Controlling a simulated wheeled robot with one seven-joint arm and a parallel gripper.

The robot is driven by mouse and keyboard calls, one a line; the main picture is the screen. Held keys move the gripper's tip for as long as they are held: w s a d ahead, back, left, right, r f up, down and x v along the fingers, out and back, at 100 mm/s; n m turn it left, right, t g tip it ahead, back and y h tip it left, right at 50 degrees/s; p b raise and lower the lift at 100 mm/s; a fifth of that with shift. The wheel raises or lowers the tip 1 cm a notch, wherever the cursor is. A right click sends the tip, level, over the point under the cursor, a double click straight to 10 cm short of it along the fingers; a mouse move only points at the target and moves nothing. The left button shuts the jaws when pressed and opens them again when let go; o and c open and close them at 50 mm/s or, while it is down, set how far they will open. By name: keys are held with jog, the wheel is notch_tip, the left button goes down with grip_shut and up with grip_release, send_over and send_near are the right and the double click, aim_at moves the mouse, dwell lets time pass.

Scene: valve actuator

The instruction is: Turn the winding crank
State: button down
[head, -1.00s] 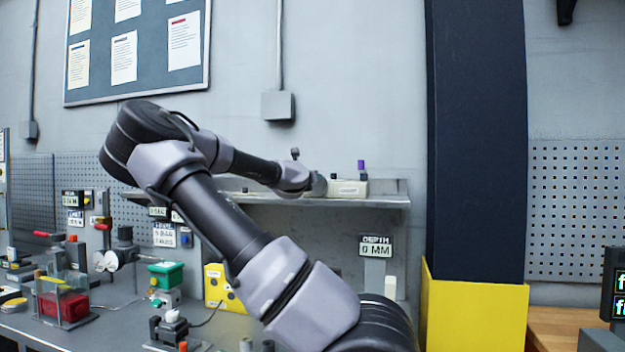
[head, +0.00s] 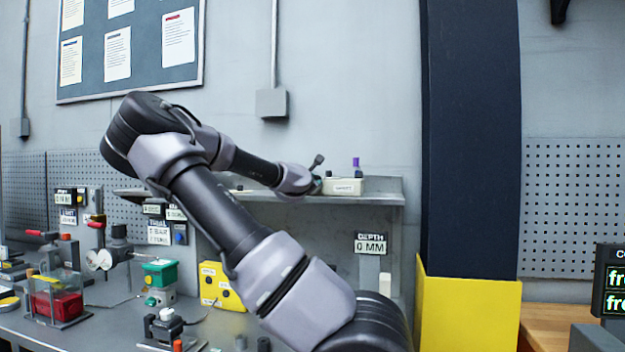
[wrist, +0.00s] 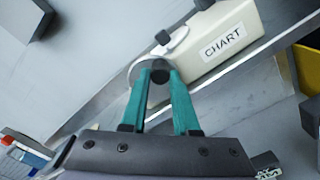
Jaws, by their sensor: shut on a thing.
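The cream box labelled CHART (head: 343,187) sits on the wall shelf, and it also shows in the wrist view (wrist: 228,42). On its near end is a pale round crank disc (wrist: 134,69) with a dark knob (wrist: 162,38) at its upper edge. My gripper (wrist: 158,78) has two teal fingers shut on a black crank grip (wrist: 158,76) in front of the disc. The fingers partly hide the disc. In the head view the end of my arm is beside the box's left end, and the crank is mostly hidden there.
The shelf (head: 385,198) runs under the box. A purple-topped piece (head: 356,163) stands up at the box. The bench at left holds a green-topped device (head: 160,273) and a red container (head: 58,303). A dark column (head: 470,140) rises at right.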

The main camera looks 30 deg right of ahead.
notch_tip(320, 180, down, 4)
jog(key=w+a+m, duration=0.2)
jog(key=m, duration=2.4)
jog(key=shift+w+a+r+m, duration=0.2)
jog(key=shift+r+m, duration=0.6)
jog(key=shift+m, duration=3.35)
jog(key=shift+w+a+r+m, duration=0.2)
jog(key=shift+r+m, duration=0.55)
jog(key=shift+m, duration=3.45)
jog(key=shift+w+a+r+m, duration=0.2)
jog(key=shift+r+m, duration=0.6)
jog(key=shift+m, duration=3.35)
jog(key=shift+d, duration=0.15)
